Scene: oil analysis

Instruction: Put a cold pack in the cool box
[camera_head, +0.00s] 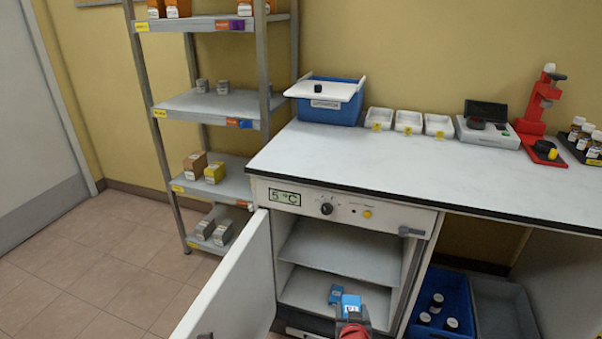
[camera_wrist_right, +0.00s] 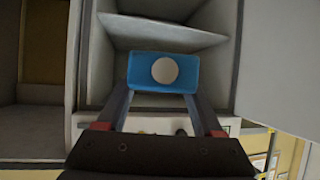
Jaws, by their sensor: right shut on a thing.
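My right gripper (camera_head: 353,326) is shut on a blue cold pack (camera_head: 351,303) in front of the open fridge's lower compartment. In the right wrist view the held cold pack (camera_wrist_right: 163,72) shows a pale round spot and sits between the two fingers (camera_wrist_right: 162,98). Another blue cold pack (camera_head: 335,294) lies in the lower compartment, just left of the held one. The cool box (camera_head: 328,110) is a blue box at the left back of the bench. I cannot make out my left gripper.
The fridge door (camera_head: 232,285) stands open to the left. White trays (camera_head: 408,121), a grey instrument (camera_head: 487,128) and a red stand (camera_head: 540,115) line the bench back. A blue crate (camera_head: 440,305) with bottles is under the bench. The bench front (camera_head: 370,170) is clear.

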